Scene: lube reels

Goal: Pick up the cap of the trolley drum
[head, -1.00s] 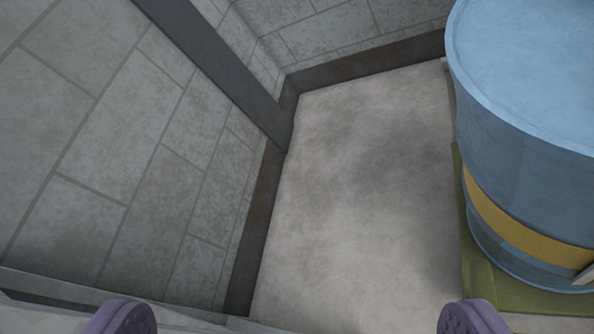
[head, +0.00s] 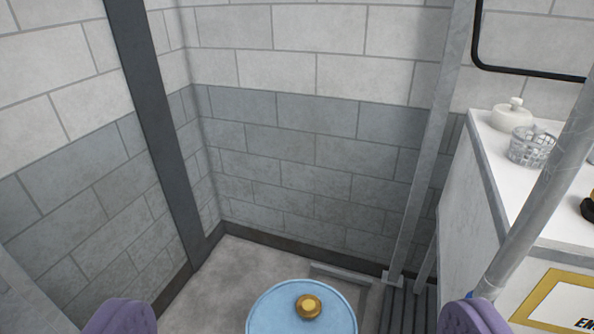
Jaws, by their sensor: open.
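A blue drum (head: 268,312) stands at the bottom middle of the head view, with only its round top showing. A gold-coloured round cap (head: 308,306) sits on the drum top, a little right of its middle. My gripper (head: 298,318) shows as two purple fingertips at the lower left and lower right edges. The fingers are wide apart with nothing held between them. The drum top appears between them in the picture, and the gripper does not touch the cap. The lower part of the drum is out of view.
A white-topped cabinet (head: 487,150) stands at the right with a lidded white pot (head: 512,117) and a wire basket (head: 531,148). Grey metal posts (head: 425,150) rise on the right. Block walls meet at the back left. Bare floor (head: 225,275) lies left of the drum.

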